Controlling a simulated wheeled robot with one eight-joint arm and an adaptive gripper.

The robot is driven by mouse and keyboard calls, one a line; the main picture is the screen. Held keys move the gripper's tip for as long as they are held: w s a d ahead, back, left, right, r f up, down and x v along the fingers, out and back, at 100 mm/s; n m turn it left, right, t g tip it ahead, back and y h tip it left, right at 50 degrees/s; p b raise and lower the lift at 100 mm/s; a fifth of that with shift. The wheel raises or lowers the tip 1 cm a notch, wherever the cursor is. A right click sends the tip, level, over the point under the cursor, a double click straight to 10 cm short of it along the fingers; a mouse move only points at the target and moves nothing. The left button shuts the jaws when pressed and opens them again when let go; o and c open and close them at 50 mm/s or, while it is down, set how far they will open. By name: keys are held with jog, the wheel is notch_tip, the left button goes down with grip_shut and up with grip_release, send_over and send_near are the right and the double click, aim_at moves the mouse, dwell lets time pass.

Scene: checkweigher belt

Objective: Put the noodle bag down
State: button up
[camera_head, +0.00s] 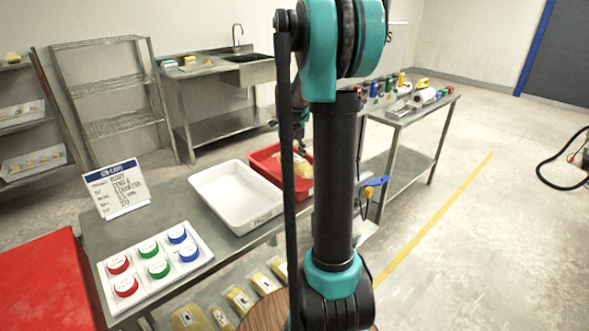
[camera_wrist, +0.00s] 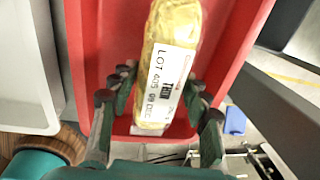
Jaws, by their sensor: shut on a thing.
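The noodle bag (camera_wrist: 178,25) is a yellow pack with a white label bearing a lot number. My gripper (camera_wrist: 160,82) is shut on it, with fingers along both of its long sides. The red tray (camera_wrist: 240,25) lies below and around the bag in the wrist view. I cannot tell whether the bag touches the tray's floor. In the head view the red tray (camera_head: 264,161) stands on the steel table, and my arm hides much of it. Some of the yellow bag (camera_head: 304,169) shows there beside my arm.
A white tray (camera_head: 236,205) marked "PRODUCT" stands left of the red one. A sign (camera_head: 117,188) and a white board (camera_head: 128,277) with several coloured round weights or lids are further left. Several yellow packs lie on a lower belt or shelf in front.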

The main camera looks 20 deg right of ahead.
aim_at(292, 159)
jog(key=shift+f, duration=1.5)
jog(key=shift+f, duration=0.1)
jog(key=o, duration=1.5)
jog(key=r, duration=0.8)
jog(key=a+r, duration=0.1)
jog(key=r, duration=0.3)
jog(key=shift+s+r, duration=0.1)
jog(key=shift+s, duration=0.2)
jog(key=shift+c, duration=0.3)
grip_shut()
